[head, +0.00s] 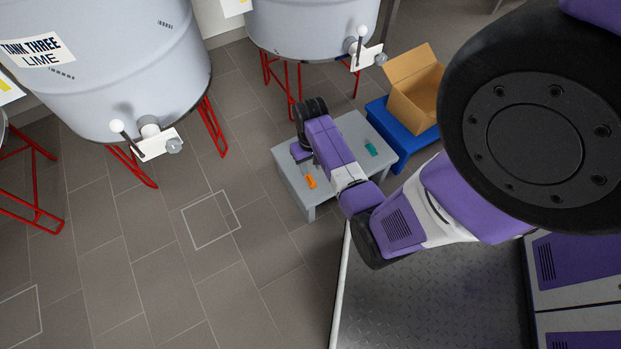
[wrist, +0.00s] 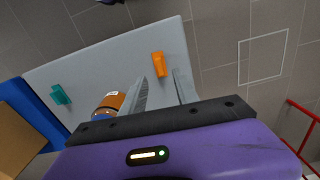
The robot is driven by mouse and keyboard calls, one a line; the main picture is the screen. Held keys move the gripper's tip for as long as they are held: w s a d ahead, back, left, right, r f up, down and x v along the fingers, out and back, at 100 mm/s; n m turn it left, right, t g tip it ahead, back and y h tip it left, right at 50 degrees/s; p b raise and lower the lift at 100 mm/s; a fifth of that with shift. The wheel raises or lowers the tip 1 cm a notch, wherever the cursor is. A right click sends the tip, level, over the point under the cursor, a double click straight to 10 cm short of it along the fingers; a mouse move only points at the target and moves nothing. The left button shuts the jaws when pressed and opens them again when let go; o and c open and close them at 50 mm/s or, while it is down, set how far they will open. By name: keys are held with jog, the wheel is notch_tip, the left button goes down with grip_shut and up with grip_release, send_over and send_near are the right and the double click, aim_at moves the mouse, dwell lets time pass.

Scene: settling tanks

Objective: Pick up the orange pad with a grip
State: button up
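The orange pad with a grip (head: 310,181) lies on a low grey table (head: 291,183), near its front edge in the head view. In the wrist view the orange pad (wrist: 158,64) shows beyond my fingertips, roughly in line with the gap between them. In the head view my arm covers part of the table and the fingers cannot be made out.
A teal piece (head: 371,149) lies on the table's right side. An orange-brown cylinder (wrist: 108,105) with a pale label stands near my left finger in the wrist view. An open cardboard box (head: 414,100) sits on a blue stand (head: 404,143). Tanks on red legs stand behind; left floor is open.

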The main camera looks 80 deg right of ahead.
aim_at(310, 178)
notch_tip(310, 178, down, 7)
jog(key=b, duration=0.4)
jog(key=shift+f, duration=0.15)
jog(key=shift+c, duration=0.5)
grip_shut()
